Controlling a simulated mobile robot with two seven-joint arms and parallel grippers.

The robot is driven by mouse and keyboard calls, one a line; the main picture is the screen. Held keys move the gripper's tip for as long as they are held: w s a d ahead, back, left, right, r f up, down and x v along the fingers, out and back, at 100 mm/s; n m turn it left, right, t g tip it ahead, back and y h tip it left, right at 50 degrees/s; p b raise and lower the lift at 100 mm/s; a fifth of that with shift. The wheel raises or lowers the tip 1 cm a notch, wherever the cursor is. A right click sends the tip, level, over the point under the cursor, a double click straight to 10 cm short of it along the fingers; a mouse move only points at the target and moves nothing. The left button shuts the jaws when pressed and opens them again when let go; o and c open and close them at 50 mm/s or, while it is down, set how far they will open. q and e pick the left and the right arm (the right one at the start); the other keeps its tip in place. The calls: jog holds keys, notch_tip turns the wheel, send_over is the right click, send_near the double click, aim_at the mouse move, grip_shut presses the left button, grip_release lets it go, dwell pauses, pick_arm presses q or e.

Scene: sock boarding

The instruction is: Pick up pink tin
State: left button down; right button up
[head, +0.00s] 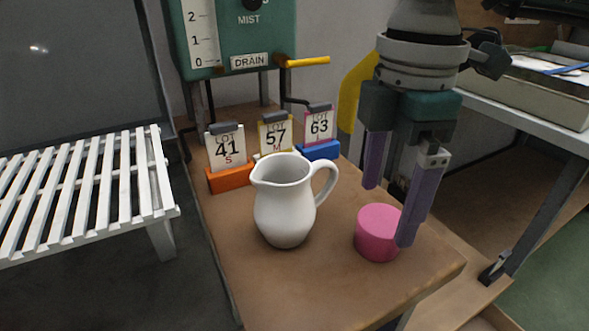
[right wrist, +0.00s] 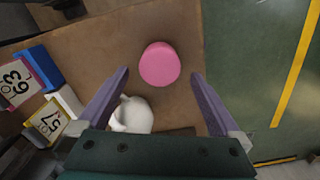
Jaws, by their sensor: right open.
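The pink tin (head: 377,234) is a short round cylinder standing on the brown table near its front right edge. My right gripper (head: 389,216) is open, pointing down above and behind the tin, with one purple finger overlapping the tin's right side in the head view. In the right wrist view the pink tin (right wrist: 159,64) lies ahead of and between the two open fingertips, with nothing held. I cannot tell whether a finger touches it. My left gripper is not in view.
A white jug (head: 284,205) stands left of the tin; its handle points toward my right gripper. Numbered cards in orange (head: 230,178), white and blue (head: 319,151) holders stand behind it. The brown table (head: 330,281) is clear in front. A white slatted rack (head: 84,190) is at left.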

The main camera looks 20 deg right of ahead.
aim_at(383, 218)
notch_tip(383, 218, down, 4)
jog(key=shift+d+f+b, duration=0.1)
jog(key=shift+f+b, duration=0.15)
jog(key=shift+b, duration=0.1)
jog(key=c, duration=1.4)
jog(key=shift+r, duration=0.15)
